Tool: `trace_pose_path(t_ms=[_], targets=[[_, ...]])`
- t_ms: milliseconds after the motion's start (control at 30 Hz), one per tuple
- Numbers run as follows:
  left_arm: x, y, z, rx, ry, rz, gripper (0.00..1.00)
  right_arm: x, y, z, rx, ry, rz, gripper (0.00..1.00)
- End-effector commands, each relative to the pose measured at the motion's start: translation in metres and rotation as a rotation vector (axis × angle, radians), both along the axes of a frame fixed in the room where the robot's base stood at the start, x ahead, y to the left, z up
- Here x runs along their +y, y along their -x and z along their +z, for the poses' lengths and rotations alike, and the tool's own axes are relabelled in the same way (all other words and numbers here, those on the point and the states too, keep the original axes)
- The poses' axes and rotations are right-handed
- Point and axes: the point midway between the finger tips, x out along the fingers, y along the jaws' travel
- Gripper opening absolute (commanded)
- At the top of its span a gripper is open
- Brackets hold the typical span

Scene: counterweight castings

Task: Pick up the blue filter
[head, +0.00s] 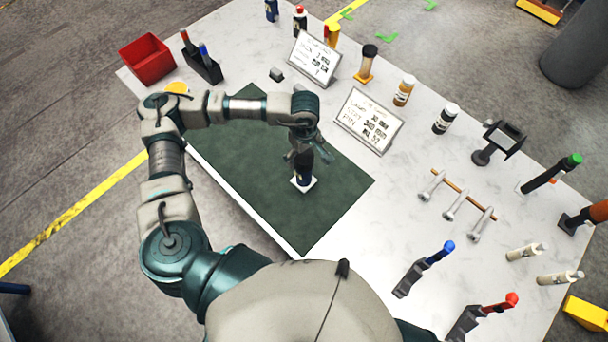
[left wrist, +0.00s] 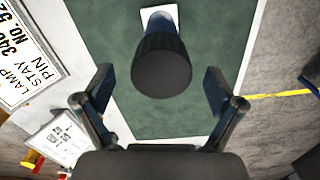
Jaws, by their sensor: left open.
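The blue filter (head: 303,177) is a dark navy cylinder standing upright on a small white square plate on the green mat (head: 250,150). In the left wrist view the filter (left wrist: 162,68) shows from above as a dark round top, with its plate behind it. My left gripper (head: 303,156) is over the filter and hides part of it in the head view. In the left wrist view its two fingers (left wrist: 158,84) are spread wide, one on each side of the filter's top, with gaps on both sides. The gripper is open and empty. My right gripper is not in view.
Two sign cards (head: 368,121) stand beyond the mat. A red bin (head: 147,59) is at the far left. Bottles (head: 404,91) line the back. A rack of wrenches (head: 456,203) and handled tools (head: 428,265) are at the right. The mat around the filter is clear.

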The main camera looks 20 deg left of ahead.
Motion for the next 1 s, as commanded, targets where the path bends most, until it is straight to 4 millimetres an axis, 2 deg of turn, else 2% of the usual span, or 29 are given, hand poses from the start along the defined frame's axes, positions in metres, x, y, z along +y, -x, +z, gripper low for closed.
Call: trace_pose_path(t_ms=[100,233,500,567,867,900,1000], targets=[[0.003,0.0,-0.017,0.003,-0.002,0.002,0.94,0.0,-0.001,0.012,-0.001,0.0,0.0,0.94],[0.003,-0.001,-0.035,0.003,-0.001,0.002,0.94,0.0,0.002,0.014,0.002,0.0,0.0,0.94],[0.003,-0.001,-0.041,0.001,0.0,0.002,0.94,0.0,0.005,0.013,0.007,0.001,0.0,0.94],[0.003,-0.001,-0.041,0.001,0.0,0.002,0.81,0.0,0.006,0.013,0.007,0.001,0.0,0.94],[0.003,-0.001,-0.04,0.001,0.0,0.002,0.06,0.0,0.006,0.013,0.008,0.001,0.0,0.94],[0.003,-0.001,-0.04,0.002,-0.001,0.002,0.0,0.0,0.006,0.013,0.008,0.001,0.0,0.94],[0.003,-0.002,-0.04,0.0,0.0,0.002,0.0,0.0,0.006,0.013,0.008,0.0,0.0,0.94]])
